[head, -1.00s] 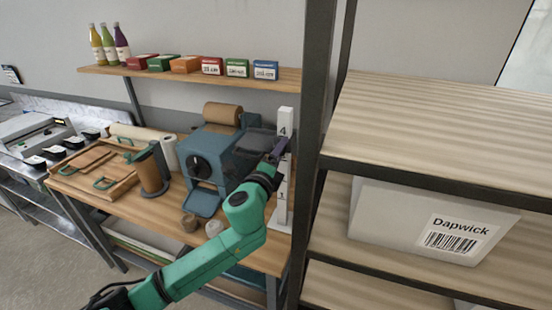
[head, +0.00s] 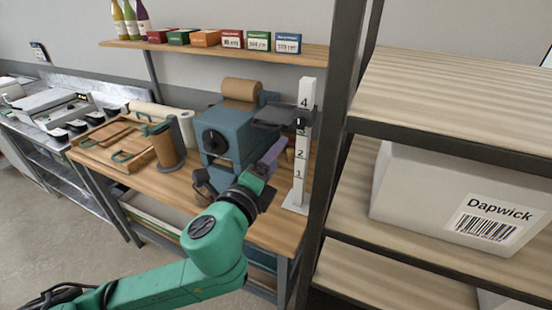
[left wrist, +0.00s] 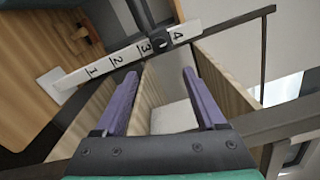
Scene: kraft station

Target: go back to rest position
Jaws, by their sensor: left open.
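My left gripper (head: 238,170) is open and empty in the head view. It is in front of the blue machine (head: 229,128) and left of the white numbered post (head: 303,150). In the left wrist view its two purple fingers (left wrist: 160,72) are spread apart with nothing between them. The post (left wrist: 125,57), marked 1 to 4, crosses beyond the fingertips there, with a dark slider on it. My right gripper is not in view.
A tall shelf rack (head: 440,128) with a white Dapwick box (head: 440,195) stands close on the right. The wooden workbench (head: 272,232) holds a tray (head: 92,158) and rolls. A wall shelf (head: 215,49) carries bottles and small boxes. Open floor lies at lower left.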

